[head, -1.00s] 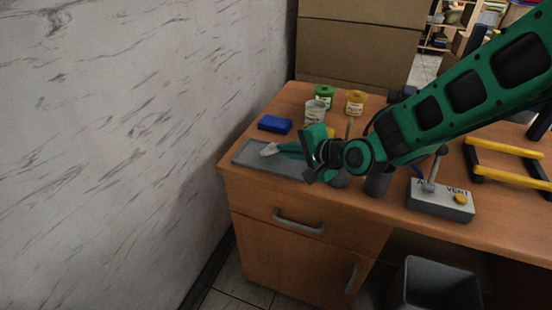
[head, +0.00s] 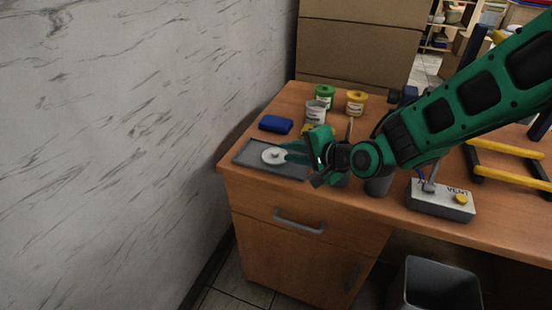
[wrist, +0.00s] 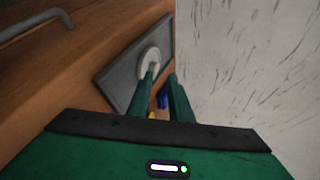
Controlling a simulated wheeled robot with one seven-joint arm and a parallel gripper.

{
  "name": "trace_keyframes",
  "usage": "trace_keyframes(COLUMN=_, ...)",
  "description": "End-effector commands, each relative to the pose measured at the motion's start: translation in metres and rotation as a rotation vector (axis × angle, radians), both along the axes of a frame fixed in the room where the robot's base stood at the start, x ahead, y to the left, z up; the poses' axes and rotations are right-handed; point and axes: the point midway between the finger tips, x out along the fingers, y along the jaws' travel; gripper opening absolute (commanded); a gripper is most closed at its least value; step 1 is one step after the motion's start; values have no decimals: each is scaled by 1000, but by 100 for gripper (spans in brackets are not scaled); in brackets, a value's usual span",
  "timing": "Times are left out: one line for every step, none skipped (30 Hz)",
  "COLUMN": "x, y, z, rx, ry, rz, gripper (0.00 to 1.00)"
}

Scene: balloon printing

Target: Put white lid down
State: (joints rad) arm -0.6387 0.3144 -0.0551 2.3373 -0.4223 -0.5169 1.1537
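The white lid (head: 273,156) is a small round disc with a central knob. It appears to lie flat on the grey tray (head: 246,153) at the desk's left front corner. My gripper (head: 290,152) is just right of the lid, its green fingers pointing left toward it. In the wrist view the lid (wrist: 150,58) shows beyond the tip of one finger, over the tray (wrist: 122,72). The two fingers (wrist: 162,78) stand apart with a gap between them, and I see nothing gripped. One fingertip overlaps the lid's edge, so contact there is unclear.
A blue block (head: 275,124) lies behind the tray. White (head: 315,113), green (head: 325,94) and yellow (head: 356,102) paint pots stand further back. A dark cup (head: 378,184) and a grey control box (head: 440,199) are to the right. The marble wall (head: 130,130) is close on the left.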

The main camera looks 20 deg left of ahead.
Motion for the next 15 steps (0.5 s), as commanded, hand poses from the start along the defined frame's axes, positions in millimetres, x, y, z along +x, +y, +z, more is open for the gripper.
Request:
trace_keyframes(x=-2, y=-5, z=3, rx=0, ry=0, rz=-1, gripper=19)
trace_keyframes(x=-4, y=-7, z=5, rx=1, ry=0, rz=-1, gripper=19)
trace_keyframes(x=-6, y=-10, z=7, rx=1, ry=-1, rz=-2, gripper=19)
trace_keyframes(x=-7, y=-12, z=8, rx=2, ry=1, rz=-2, gripper=19)
trace_keyframes(x=-9, y=-14, z=9, rx=2, ry=1, rz=-2, gripper=19)
trace_keyframes(x=-11, y=-17, z=12, rx=2, ry=1, rz=-1, gripper=19)
trace_keyframes(x=-12, y=-20, z=13, rx=2, ry=1, rz=-1, gripper=19)
trace_keyframes(x=-14, y=-22, z=14, rx=2, ry=1, rz=-1, gripper=19)
trace_keyframes(x=-16, y=-25, z=16, rx=1, ry=0, rz=-1, gripper=19)
trace_keyframes(x=-17, y=-27, z=18, rx=0, ry=0, rz=-1, gripper=19)
trace_keyframes(x=-19, y=-30, z=19, rx=0, ry=0, rz=-1, gripper=19)
trace_keyframes(x=-20, y=-33, z=21, rx=0, ry=0, rz=-1, gripper=19)
trace_keyframes(x=-22, y=-35, z=23, rx=1, ry=0, rz=-1, gripper=19)
trace_keyframes(x=-23, y=-37, z=24, rx=2, ry=0, rz=-2, gripper=19)
trace_keyframes(x=-25, y=-40, z=26, rx=2, ry=0, rz=-2, gripper=19)
